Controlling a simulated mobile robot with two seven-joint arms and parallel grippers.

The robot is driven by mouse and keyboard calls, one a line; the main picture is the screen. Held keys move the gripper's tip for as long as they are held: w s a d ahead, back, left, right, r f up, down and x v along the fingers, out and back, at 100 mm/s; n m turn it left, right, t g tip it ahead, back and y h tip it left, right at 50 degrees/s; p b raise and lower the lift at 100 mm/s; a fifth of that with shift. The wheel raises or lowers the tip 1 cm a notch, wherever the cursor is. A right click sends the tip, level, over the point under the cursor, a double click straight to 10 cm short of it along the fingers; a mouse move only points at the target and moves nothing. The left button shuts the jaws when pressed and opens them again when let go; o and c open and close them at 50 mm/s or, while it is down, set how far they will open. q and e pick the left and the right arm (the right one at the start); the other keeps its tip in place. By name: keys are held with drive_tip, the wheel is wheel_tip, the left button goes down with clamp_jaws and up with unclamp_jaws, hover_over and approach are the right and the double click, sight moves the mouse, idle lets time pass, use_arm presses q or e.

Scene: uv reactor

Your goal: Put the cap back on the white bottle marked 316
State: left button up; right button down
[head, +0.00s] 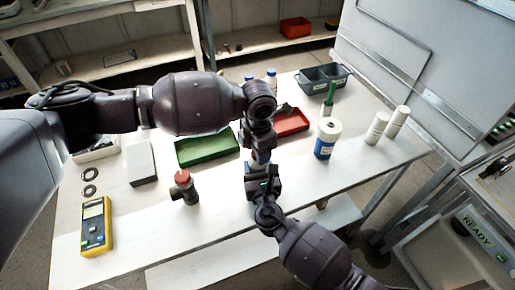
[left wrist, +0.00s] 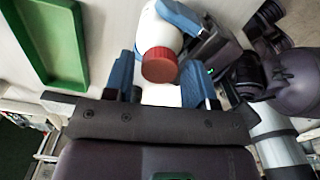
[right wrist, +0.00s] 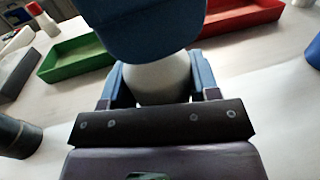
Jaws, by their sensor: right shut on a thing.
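A white bottle (left wrist: 152,34) with a red cap (left wrist: 160,66) at its end shows in the left wrist view. No marking on it is readable. My right gripper (head: 261,171) is shut on the bottle, which also shows between its blue fingers in the right wrist view (right wrist: 160,80). My left gripper (head: 259,140) comes down from above, close to the bottle. Its blue fingers stand apart on either side of the cap, with a gap visible. In the head view the arms hide most of the bottle and the cap.
The table holds a green tray (head: 207,160), a red tray (head: 305,131), a blue-and-white container (head: 325,148), white bottles (head: 377,127), a yellow meter (head: 97,243) and a dark fitting with a red top (head: 188,194). A grey bin (head: 345,82) stands at the back. The front middle is clear.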

use_arm(q)
drive_tip(key=shift+o, duration=0.4)
drive_tip(key=shift+r, duration=2.25)
drive_tip(key=shift+c, duration=0.3)
